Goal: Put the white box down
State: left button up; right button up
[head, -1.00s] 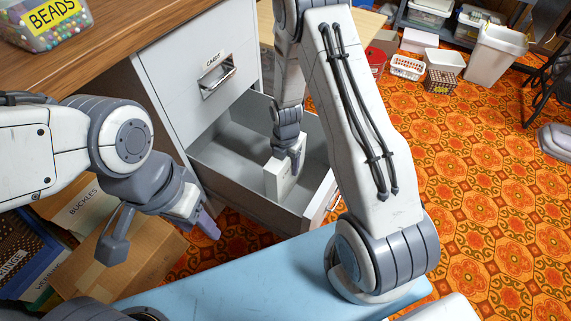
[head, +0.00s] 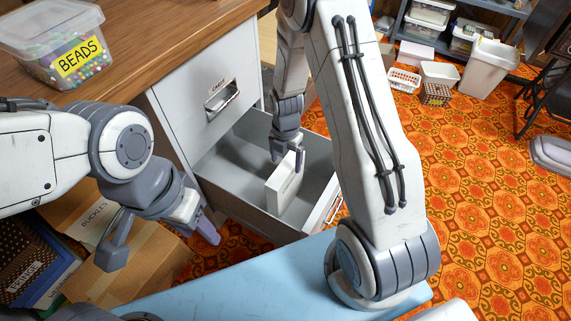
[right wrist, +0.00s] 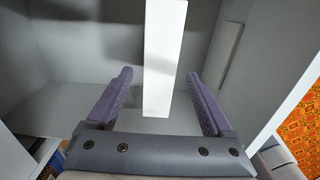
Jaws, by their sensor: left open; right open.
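The white box (head: 284,184) stands upright on edge inside the open grey drawer (head: 232,182) of the cabinet. My right gripper (head: 287,155) is just above the box's top edge, with its jaws open. In the right wrist view, the white box (right wrist: 164,60) shows between the two spread purple fingers (right wrist: 160,98), with a gap on either side. My left gripper (head: 165,243) is open and empty over the cardboard box at the lower left.
A tub of beads (head: 62,45) stands on the wooden tabletop (head: 150,50). A cardboard box (head: 140,265) and a blue surface (head: 240,275) lie below my arms. Baskets and a white bin (head: 488,68) stand far right on the orange floor.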

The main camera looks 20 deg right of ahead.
jog(key=shift+a+r, duration=0.15)
jog(key=shift+r, duration=0.75)
jog(key=s+a+r+m, duration=1.2)
jog(key=s+a+r, duration=0.2)
jog(key=r, duration=0.4)
jog(key=s+r+m+y, duration=0.1)
jog(key=s+r+m, duration=0.2)
jog(key=s+m, duration=0.3)
jog(key=s, duration=0.3)
jog(key=shift+a, duration=0.2)
notch_tip(320, 180, up, 40)
jog(key=p, duration=4)
